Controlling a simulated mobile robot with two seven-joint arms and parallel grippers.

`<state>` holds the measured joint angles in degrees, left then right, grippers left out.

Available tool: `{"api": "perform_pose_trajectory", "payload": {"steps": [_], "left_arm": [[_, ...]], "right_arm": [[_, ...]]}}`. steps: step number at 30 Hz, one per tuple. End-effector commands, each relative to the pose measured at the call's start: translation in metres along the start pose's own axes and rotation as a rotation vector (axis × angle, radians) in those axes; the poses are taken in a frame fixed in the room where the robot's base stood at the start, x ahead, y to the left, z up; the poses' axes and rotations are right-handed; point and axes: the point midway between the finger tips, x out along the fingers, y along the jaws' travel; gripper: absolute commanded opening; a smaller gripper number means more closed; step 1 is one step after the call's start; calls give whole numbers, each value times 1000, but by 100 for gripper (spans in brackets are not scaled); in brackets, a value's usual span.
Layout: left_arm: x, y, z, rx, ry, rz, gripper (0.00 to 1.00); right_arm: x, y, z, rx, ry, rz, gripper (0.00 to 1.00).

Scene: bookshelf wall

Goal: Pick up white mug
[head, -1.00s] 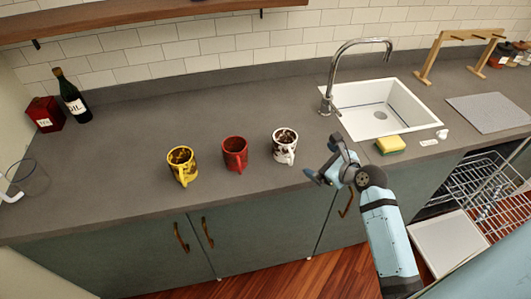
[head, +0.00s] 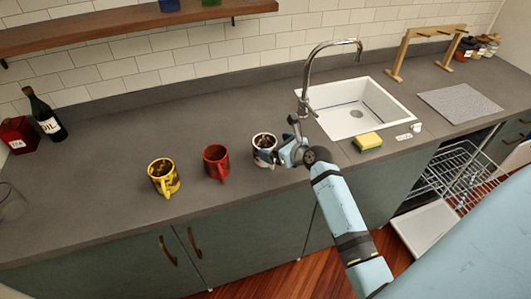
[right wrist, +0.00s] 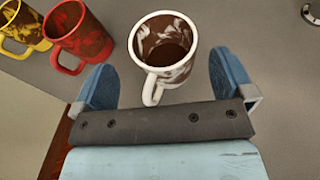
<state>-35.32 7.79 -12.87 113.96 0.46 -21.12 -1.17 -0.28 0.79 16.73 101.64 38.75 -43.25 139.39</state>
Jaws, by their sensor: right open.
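The white mug (head: 264,149) has brown patches and a dark inside, and stands upright on the grey counter. In the right wrist view the white mug (right wrist: 164,48) is ahead of and between the two blue fingers, with its handle pointing toward the palm. My right gripper (head: 285,146) is at the mug's right side in the head view and hides part of it. In the right wrist view my right gripper (right wrist: 168,82) is open, with a gap between each finger and the mug. My left gripper is not in view.
A red mug (head: 216,162) and a yellow mug (head: 163,178) stand to the left of the white mug. The sink (head: 358,106) with its tap (head: 308,80) and a sponge (head: 367,141) are to the right. An open dishwasher (head: 445,180) is at lower right.

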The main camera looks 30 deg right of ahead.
Motion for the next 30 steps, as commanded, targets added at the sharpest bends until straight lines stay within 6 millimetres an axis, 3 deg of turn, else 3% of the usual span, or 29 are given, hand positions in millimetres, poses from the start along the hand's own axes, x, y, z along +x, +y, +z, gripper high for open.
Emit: {"api": "perform_pose_trajectory", "payload": {"steps": [6, 15, 17, 25, 30], "left_arm": [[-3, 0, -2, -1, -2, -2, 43], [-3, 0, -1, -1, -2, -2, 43], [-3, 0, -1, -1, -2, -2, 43], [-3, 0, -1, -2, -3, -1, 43], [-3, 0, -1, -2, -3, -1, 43]], "right_arm": [[31, -3, 2, 0, 0, 0, 100], [36, -3, 2, 0, -1, -1, 100], [36, -3, 2, 0, -1, -1, 88], [36, -3, 1, 0, 0, -1, 26], [36, -3, 2, -1, -2, -2, 26]]}}
